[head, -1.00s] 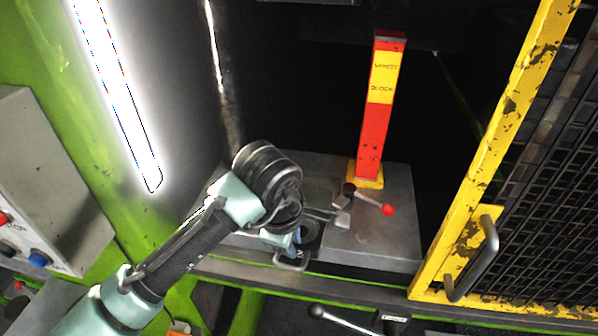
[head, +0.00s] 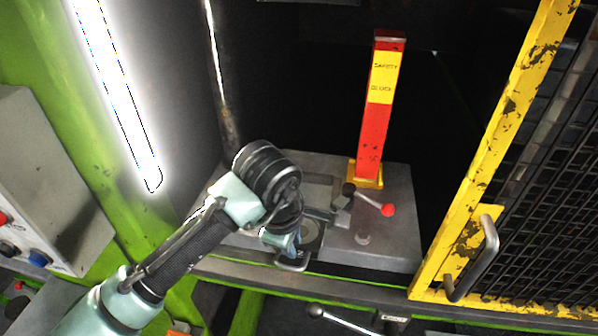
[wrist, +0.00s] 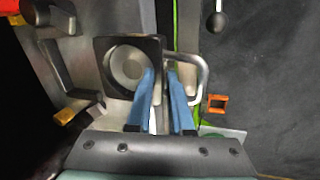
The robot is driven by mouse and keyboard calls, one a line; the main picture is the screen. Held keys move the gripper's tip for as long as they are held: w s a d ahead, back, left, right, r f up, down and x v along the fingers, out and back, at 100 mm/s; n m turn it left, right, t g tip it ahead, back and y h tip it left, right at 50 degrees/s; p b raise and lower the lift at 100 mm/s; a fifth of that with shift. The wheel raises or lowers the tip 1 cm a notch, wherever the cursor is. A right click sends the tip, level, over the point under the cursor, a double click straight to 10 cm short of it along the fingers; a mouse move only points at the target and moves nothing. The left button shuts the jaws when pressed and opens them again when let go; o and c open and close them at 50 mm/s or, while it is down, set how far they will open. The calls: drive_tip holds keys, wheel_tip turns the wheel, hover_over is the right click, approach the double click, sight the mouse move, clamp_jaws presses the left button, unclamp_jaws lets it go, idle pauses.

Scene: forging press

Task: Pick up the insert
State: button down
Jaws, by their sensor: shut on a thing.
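The insert (wrist: 102,56) is a dark, square-edged block with a round, stepped metal recess, and a bent metal handle (wrist: 203,78) on its right side in the wrist view. In the head view the insert (head: 313,236) sits at the front of the grey press bed, partly hidden by my wrist. My gripper (wrist: 160,75) has two blue fingers, one over the recess side and one on the handle side. They are shut on the insert's handle-side edge. In the head view my gripper (head: 291,243) is mostly hidden behind my wrist.
A red and yellow safety block (head: 376,110) stands upright on the bed (head: 400,235). A lever with a red knob (head: 388,210) lies close right of the insert. A yellow mesh guard (head: 480,190) is at the right, and a lit tube lamp (head: 120,95) at the left.

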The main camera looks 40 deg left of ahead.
drive_tip(key=shift+w+r, duration=0.1)
drive_tip(key=shift+w+r, duration=0.1)
drive_tip(key=shift+r, duration=0.1)
